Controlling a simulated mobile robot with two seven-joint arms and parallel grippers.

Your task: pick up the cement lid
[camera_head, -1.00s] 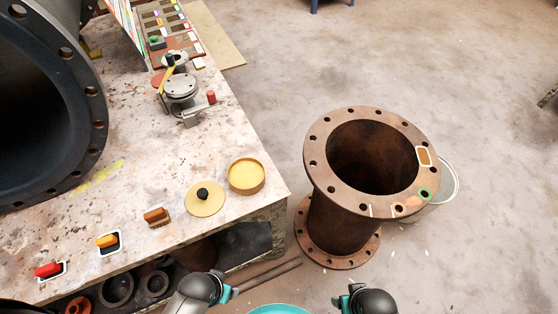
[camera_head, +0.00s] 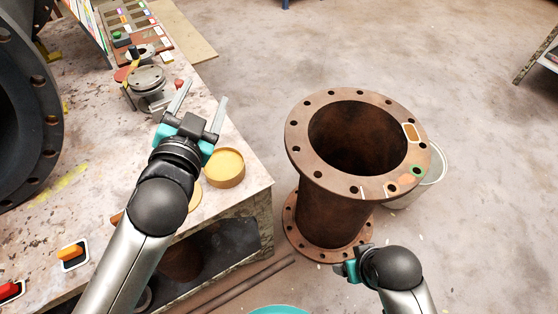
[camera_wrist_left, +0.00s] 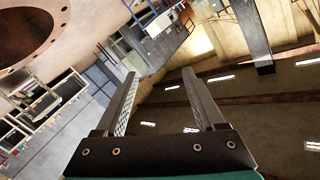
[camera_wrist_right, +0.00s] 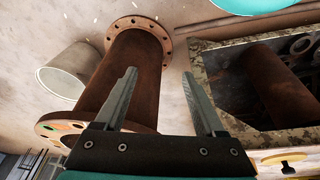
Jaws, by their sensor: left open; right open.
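The cement lid (camera_head: 195,199), a yellow disc, lies on the bench and is mostly hidden behind my left arm in the head view; only a sliver shows. In the right wrist view the lid with its black knob (camera_wrist_right: 287,161) shows at the lower right edge. The open yellow tin (camera_head: 224,168) stands beside it. My left gripper (camera_head: 204,90) is open and empty, raised over the bench, its fingers pointing away from the lid. My right gripper (camera_wrist_right: 159,73) is open and empty; in the head view its wrist is in front of the pipe's lower flange.
A rusty flanged pipe (camera_head: 335,215) stands on the floor right of the bench, with a pale bucket (camera_head: 433,178) behind it. A large dark pipe (camera_head: 25,120) lies on the bench's left. A metal fitting (camera_head: 147,87) sits near the back.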

